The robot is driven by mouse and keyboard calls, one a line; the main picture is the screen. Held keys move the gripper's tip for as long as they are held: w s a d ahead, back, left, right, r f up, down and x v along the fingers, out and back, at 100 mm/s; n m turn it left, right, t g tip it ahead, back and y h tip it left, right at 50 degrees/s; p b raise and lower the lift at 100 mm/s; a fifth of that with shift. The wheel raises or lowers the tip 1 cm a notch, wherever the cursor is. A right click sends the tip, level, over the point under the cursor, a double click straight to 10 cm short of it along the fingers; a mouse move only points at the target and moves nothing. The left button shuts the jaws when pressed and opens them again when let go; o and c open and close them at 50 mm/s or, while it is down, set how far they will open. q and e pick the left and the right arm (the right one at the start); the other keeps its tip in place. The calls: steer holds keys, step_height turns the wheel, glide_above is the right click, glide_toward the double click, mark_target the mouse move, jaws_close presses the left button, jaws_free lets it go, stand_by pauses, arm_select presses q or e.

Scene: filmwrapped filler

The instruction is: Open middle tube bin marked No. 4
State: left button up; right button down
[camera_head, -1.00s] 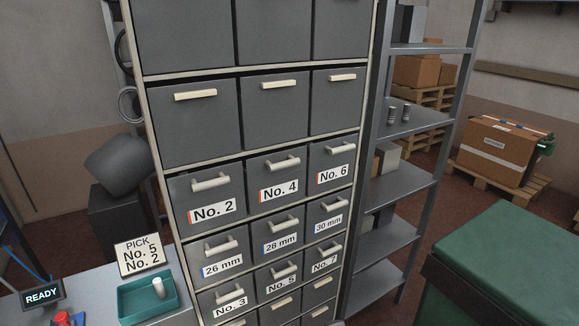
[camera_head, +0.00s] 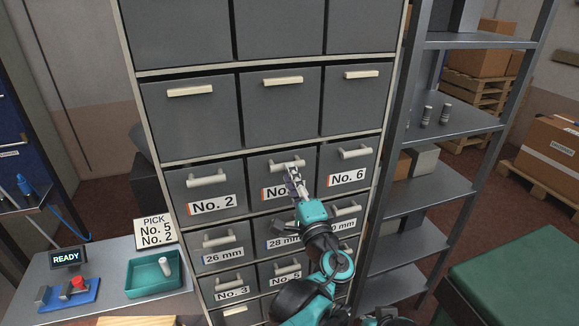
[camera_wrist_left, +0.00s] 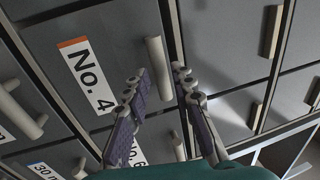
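The grey No. 4 bin (camera_head: 257,178) is the middle one in its row and is closed flush with the cabinet. Its pale bar handle (camera_head: 275,163) is partly covered by my left gripper (camera_head: 292,172). In the left wrist view the No. 4 bin (camera_wrist_left: 115,40) and its handle (camera_wrist_left: 157,65) show clearly. My left gripper (camera_wrist_left: 163,80) is open there, with one finger on each side of the handle in the picture. I cannot tell whether the fingers touch it. My left arm hides part of the No. 4 label and the bins below. My right gripper is not in view.
No. 2 bin (camera_head: 180,190) and No. 6 bin (camera_head: 368,165) flank it, both closed. An open metal shelf (camera_head: 470,120) stands to the right. A table at left holds a teal tray (camera_head: 145,280) and a PICK sign (camera_head: 156,231). A green-topped surface (camera_head: 520,265) is at lower right.

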mark_target(280, 174)
arm_select(q)
steer(key=x, duration=0.3)
steer(key=shift+w, duration=0.35)
steer(key=shift+w+a, duration=0.15)
steer(key=shift+w, duration=0.1)
steer(key=shift+r, duration=0.1)
jaws_close()
steer(key=shift+b, duration=0.3)
